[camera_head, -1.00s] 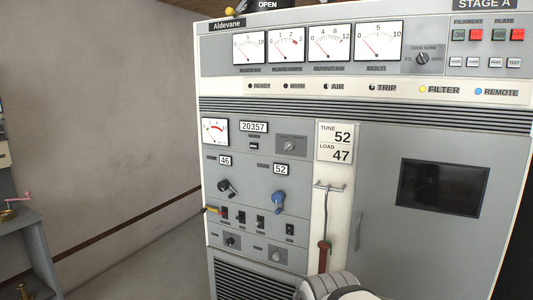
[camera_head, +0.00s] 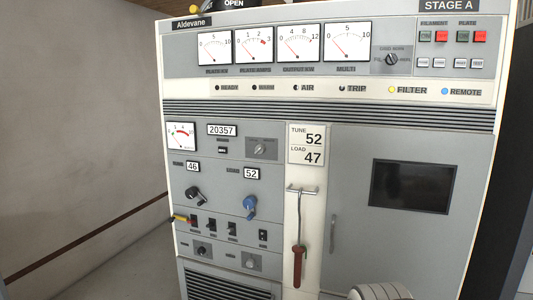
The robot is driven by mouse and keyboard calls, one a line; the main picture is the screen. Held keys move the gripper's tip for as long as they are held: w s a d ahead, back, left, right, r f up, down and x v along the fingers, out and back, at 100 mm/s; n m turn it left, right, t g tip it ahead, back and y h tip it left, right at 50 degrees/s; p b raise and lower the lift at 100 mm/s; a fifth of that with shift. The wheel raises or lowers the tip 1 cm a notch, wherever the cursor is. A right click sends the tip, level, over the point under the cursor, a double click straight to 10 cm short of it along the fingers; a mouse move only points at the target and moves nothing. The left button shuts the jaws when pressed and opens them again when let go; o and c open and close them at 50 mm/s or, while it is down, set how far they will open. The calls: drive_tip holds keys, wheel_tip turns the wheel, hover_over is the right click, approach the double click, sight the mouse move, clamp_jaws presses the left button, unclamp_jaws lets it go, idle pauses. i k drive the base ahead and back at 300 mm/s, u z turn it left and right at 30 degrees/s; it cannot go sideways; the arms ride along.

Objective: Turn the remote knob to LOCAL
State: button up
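The transmitter cabinet (camera_head: 345,165), marked Aldevane and STAGE A, fills most of the view. Its blue REMOTE lamp (camera_head: 445,91) is lit. Small selector knobs show: a grey one (camera_head: 260,149) on a plate beside the counter, and a dark one (camera_head: 203,249) and a grey one (camera_head: 250,262) low on the panel. Their labels are too small to read, so I cannot tell which is the remote knob or where it points. A white rounded part of my arm shows at the bottom edge. My gripper is out of view.
A black crank knob (camera_head: 195,195) and a blue one (camera_head: 249,206) sit above a row of switches. A red-handled lever (camera_head: 299,264) hangs on the white strip, left of a door handle (camera_head: 333,234). Floor shows left of the cabinet.

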sight(260, 149)
drive_tip(key=i, duration=1)
drive_tip(key=z, duration=0.05)
